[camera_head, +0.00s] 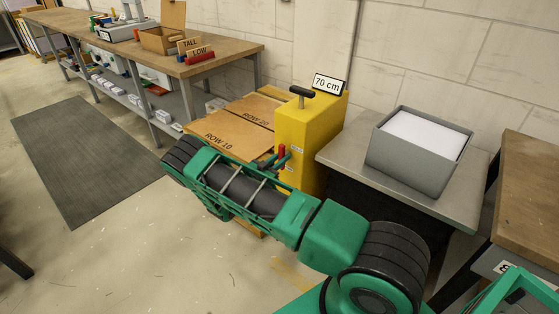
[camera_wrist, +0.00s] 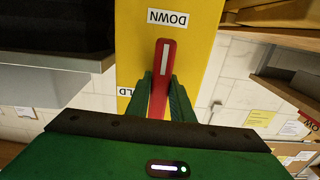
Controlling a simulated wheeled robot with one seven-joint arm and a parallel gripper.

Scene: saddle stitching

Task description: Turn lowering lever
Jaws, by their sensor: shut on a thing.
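The lowering lever (camera_wrist: 162,75) is red with a pale stripe. It sits on the front of the yellow column (camera_wrist: 198,50), and the wrist view shows it upside down. The lever points toward a DOWN label (camera_wrist: 171,17); a second label, partly hidden and ending in "LD" (camera_wrist: 127,91), is near its other end. My gripper (camera_wrist: 160,90) has its green fingers on both sides of the lever, shut on it. In the head view the red lever (camera_head: 281,154) shows beside the fingertips, and my arm hides the lower part of the column (camera_head: 312,130).
A 70 cm sign (camera_head: 328,85) and a black T-handle (camera_head: 301,94) top the column. A grey bin (camera_head: 408,160) with white contents stands on a grey table (camera_head: 342,158) at right. A long workbench (camera_head: 225,56) stands behind.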

